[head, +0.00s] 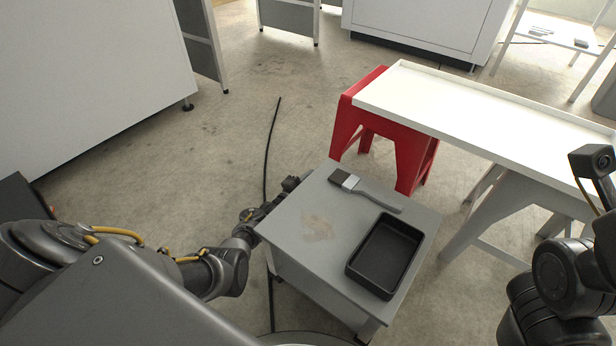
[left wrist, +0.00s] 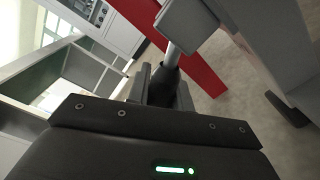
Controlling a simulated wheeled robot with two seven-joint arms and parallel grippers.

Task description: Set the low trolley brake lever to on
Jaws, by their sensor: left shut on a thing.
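The low trolley (head: 290,215) is a small grey table just in front of me. In the left wrist view a lever with a black grip (left wrist: 163,82) and a pale metal shaft (left wrist: 173,55) comes out of a grey block (left wrist: 186,22). My left gripper (left wrist: 165,90) is shut on the black grip, one finger on each side. In the head view my left gripper (head: 288,187) is at the trolley's far left edge, and the lever is hidden there. My right arm shows at the right edge, but its fingers are not visible.
On the trolley top lie a brush (head: 362,190) and a black tray (head: 385,256), beside a tan stain. A red stool (head: 385,125) and a white-topped table (head: 480,105) stand beyond. A black cable (head: 268,150) lies on the floor. Floor left of the stool is otherwise clear.

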